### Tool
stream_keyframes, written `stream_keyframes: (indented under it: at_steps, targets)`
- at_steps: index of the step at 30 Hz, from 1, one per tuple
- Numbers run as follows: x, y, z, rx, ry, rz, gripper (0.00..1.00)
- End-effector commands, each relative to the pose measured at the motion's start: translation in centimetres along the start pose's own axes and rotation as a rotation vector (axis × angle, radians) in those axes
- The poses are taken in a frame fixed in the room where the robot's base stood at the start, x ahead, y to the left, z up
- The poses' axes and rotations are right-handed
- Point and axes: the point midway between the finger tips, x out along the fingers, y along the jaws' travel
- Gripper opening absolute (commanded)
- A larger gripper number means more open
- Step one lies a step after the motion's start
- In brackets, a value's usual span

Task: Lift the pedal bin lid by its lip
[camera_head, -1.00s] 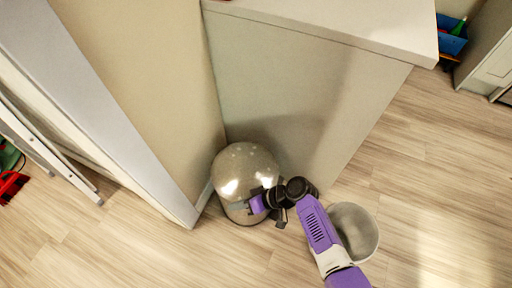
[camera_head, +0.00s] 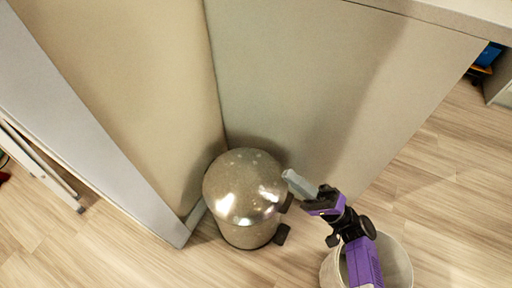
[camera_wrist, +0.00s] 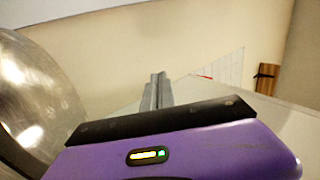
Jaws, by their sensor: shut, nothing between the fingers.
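The pedal bin (camera_head: 243,228) is a shiny grey metal cylinder standing on the floor in the corner. Its domed lid (camera_head: 240,180) looks down on the body. A dark lip (camera_head: 286,203) juts from the lid's right side, and a dark pedal (camera_head: 281,235) shows lower down. My gripper (camera_head: 291,178) is shut and empty, beside the lid's right edge and close to the lip; I cannot tell whether it touches. In the wrist view the grey fingers (camera_wrist: 157,88) are together, with the curved lid (camera_wrist: 35,100) at the left; the lip is not visible there.
A beige wall (camera_head: 130,80) and a grey panel (camera_head: 300,90) meet behind the bin. A pale open bucket (camera_head: 398,262) stands to the right, partly behind my arm. Wood floor (camera_head: 440,190) is clear at the right.

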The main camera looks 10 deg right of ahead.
Motion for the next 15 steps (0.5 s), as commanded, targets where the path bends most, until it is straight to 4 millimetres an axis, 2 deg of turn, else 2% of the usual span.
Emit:
stream_keyframes:
  at_steps: [9,15]
  targets:
    - [6.3,0.1,0.2,0.0,-0.005,0.0,0.0]
    - [9.7,0.1,0.1,-0.002,-0.004,0.001,0.0]
